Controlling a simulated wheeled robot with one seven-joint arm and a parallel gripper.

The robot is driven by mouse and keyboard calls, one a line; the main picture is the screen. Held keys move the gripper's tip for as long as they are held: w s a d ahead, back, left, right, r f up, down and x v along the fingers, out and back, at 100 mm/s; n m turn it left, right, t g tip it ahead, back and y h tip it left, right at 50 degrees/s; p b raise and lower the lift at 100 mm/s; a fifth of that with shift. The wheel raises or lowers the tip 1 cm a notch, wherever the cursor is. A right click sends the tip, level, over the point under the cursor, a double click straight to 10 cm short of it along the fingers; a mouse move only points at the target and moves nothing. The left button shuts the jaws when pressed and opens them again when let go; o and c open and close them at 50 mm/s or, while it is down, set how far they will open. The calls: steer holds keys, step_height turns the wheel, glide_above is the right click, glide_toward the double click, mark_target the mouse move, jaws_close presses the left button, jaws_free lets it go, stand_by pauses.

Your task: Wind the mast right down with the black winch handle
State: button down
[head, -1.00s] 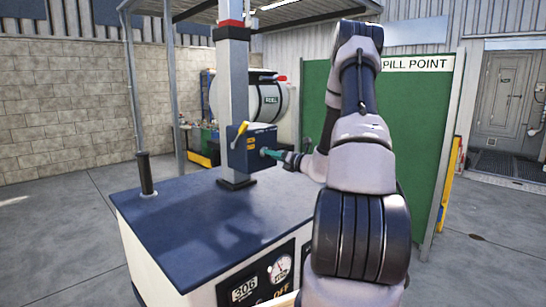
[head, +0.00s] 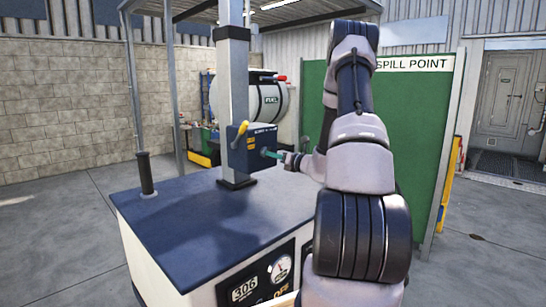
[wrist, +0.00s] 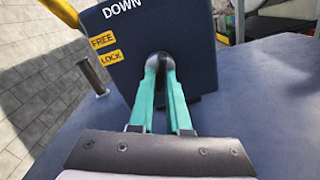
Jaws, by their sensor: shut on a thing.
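The mast (head: 235,100) is a pale square column rising from the dark blue top of a machine. On it sits a dark blue winch box (head: 252,147), which also shows in the wrist view (wrist: 125,75) with DOWN, FREE and LOCK labels. A yellow lever (head: 240,133) points up from the box's left side, near FREE. My gripper (wrist: 160,68), with teal fingers, is shut at the box's face. Between its tips is a small rounded dark and silvery part (wrist: 159,60), apparently the winch handle; the fingers hide most of it.
A dark upright post (head: 146,175) stands on the machine's top (head: 185,215), left of the mast. The front has a gauge (head: 280,268). A green SPILL POINT screen (head: 425,140) stands behind my arm. A white tank (head: 262,100) is behind the mast. Open floor lies left.

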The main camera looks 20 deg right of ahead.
steer(key=n, duration=2.2)
steer(key=shift+d, duration=0.15)
steer(key=shift+n, duration=0.4)
steer(key=c, duration=0.9)
jaws_free()
steer(key=shift+r, duration=0.1)
steer(key=v, duration=1)
steer(key=shift+s+d, duration=0.15)
steer(key=shift+s, duration=0.25)
